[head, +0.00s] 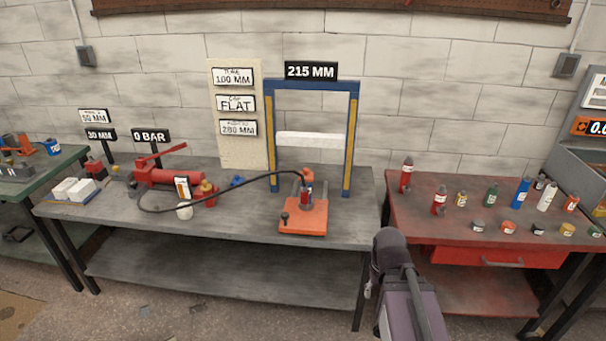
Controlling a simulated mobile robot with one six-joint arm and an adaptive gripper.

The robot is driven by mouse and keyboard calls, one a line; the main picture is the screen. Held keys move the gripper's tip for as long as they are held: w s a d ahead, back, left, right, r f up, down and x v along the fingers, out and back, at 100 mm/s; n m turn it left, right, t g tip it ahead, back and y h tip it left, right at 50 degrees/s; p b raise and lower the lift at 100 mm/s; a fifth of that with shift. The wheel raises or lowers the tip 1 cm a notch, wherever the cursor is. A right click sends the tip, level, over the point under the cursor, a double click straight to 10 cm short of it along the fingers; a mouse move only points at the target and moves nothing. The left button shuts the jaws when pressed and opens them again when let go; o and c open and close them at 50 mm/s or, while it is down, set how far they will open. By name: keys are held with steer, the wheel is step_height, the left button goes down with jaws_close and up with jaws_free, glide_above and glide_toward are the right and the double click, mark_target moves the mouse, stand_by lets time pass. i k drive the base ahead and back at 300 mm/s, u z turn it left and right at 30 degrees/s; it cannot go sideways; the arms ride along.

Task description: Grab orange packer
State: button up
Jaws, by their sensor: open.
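No part is labelled as the orange packer. The largest orange thing is a flat orange plate (305,217) on the grey bench, below the blue and yellow frame (312,87). A small red and dark cylinder (307,192) with a black hose stands on its rear part, and a dark knob (285,218) is at its left front. I cannot tell whether this plate is the packer. Another orange item (22,147) sits on the green table at far left. My gripper is not in view; only part of my arm shows at the lower middle right.
A black hose (225,189) runs to the plate. The red table (420,222) at right holds several bottles and tins. The bench's front right is clear.

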mark_target(308, 175)
steer(key=i, duration=0.9)
steer(key=z, duration=0.05)
